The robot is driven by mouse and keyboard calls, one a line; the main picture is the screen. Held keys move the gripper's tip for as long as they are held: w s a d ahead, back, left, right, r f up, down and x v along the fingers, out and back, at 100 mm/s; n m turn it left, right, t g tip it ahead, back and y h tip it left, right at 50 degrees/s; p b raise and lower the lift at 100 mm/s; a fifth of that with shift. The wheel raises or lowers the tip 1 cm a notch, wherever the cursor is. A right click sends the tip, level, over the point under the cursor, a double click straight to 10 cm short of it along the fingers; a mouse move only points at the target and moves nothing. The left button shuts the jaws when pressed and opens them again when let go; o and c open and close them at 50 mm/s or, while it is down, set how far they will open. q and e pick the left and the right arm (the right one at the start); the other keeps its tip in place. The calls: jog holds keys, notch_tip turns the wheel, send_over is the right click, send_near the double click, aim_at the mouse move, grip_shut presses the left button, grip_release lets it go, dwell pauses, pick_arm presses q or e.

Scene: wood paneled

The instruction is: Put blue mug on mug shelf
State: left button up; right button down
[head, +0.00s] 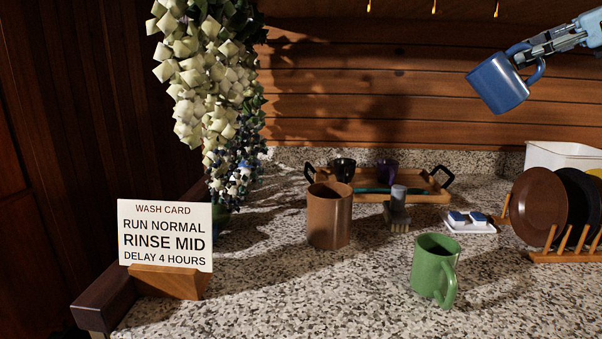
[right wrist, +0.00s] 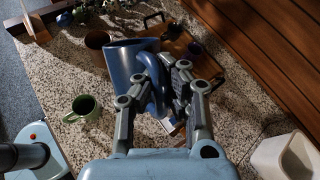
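The blue mug (head: 497,83) hangs in the air at the upper right of the head view, a little tilted, in front of the wood wall. My right gripper (head: 527,52) is shut on its handle. In the right wrist view the fingers (right wrist: 158,92) close around the handle of the blue mug (right wrist: 127,63). Several yellow hooks (head: 434,7) show at the top edge of the head view; whether they belong to the mug shelf I cannot tell. No shelf board shows clearly. My left gripper is not in view.
Below on the speckled counter (head: 360,290) stand a green mug (head: 434,268), a brown canister (head: 329,216), a brush (head: 397,210), a wooden tray (head: 425,196) with dark cups, a plate rack (head: 570,257), a white bin (head: 560,155) and a wash card (head: 165,235). Flowers (head: 205,90) hang left.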

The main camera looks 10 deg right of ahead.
aim_at(473, 83)
jog(key=shift+n+y, duration=0.6)
jog(key=a+f, duration=0.1)
jog(key=a, duration=0.1)
jog(key=w+a+f, duration=0.1)
jog(key=a+f, duration=0.1)
jog(key=w+a+f, duration=0.1)
jog(key=a, duration=0.1)
jog(key=shift+w+f, duration=0.15)
jog(key=s+a+f+n+g+y, duration=0.1)
jog(key=s+a+f, duration=0.35)
jog(key=a, duration=0.45)
jog(key=s+a+f+n+g+y, duration=0.1)
jog(key=s+a+f+n, duration=0.1)
jog(key=s+a+f, duration=0.45)
jog(key=s+a+f+n+g+y, duration=0.1)
jog(key=s+a+f, duration=0.15)
jog(key=a, duration=0.75)
jog(key=f+b, duration=0.1)
jog(key=f, duration=0.1)
jog(key=f+b, duration=0.1)
jog(key=b, duration=0.1)
jog(key=f+b, duration=0.2)
jog(key=shift+s+a+f, duration=0.15)
jog(key=shift+a+f, duration=0.15)
jog(key=shift+a, duration=0.1)
jog(key=shift+r, duration=0.1)
